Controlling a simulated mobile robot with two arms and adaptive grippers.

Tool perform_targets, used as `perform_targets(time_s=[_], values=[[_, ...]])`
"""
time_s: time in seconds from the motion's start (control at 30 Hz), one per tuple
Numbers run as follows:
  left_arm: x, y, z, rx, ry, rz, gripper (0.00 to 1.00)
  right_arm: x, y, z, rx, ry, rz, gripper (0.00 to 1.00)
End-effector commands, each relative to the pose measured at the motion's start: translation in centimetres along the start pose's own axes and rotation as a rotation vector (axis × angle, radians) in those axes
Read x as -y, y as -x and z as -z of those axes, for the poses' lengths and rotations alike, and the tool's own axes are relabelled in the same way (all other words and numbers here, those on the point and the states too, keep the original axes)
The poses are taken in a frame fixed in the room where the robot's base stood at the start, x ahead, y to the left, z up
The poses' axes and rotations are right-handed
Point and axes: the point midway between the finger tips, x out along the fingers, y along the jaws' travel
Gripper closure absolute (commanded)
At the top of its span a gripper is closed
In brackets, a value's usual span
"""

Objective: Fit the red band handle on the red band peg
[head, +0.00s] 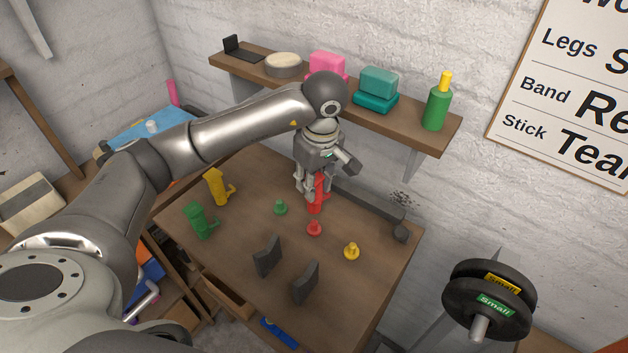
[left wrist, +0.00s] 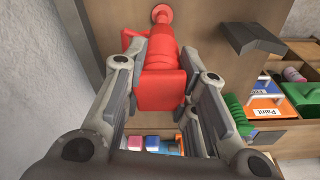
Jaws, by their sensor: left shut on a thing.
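My left gripper (head: 311,191) is shut on the red band handle (head: 317,196), which it holds roughly upright over the table. In the left wrist view the handle (left wrist: 161,88) sits between the two fingers. The red band peg (head: 314,228) stands on the table just below the handle in the head view, with a small gap showing. In the left wrist view the peg (left wrist: 161,13) shows at the top, beyond the handle's far end. My right gripper is not in view.
A green peg (head: 280,208) and a yellow peg (head: 351,251) flank the red one. Green (head: 201,221) and yellow (head: 217,187) handles stand at the left. Two dark uprights (head: 267,256) stand in front. A dark bar (head: 368,205) lies at the back, under the wall shelf (head: 405,126).

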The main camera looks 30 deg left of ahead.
Motion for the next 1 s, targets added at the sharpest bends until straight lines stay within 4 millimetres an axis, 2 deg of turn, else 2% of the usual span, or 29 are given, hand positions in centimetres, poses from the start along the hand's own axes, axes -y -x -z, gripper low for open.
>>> perform_targets(time_s=[0.03, 0.33, 1.0], values=[[0.0, -1.0, -0.1, -0.001, 0.001, 0.000, 1.00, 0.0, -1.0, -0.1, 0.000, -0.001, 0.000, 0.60], [0.0, -3.6, -0.4, -0.001, 0.000, 0.000, 1.00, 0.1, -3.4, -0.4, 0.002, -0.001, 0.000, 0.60], [0.0, -3.9, -0.5, 0.000, 0.000, 0.000, 1.00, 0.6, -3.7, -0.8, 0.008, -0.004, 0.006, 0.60]])
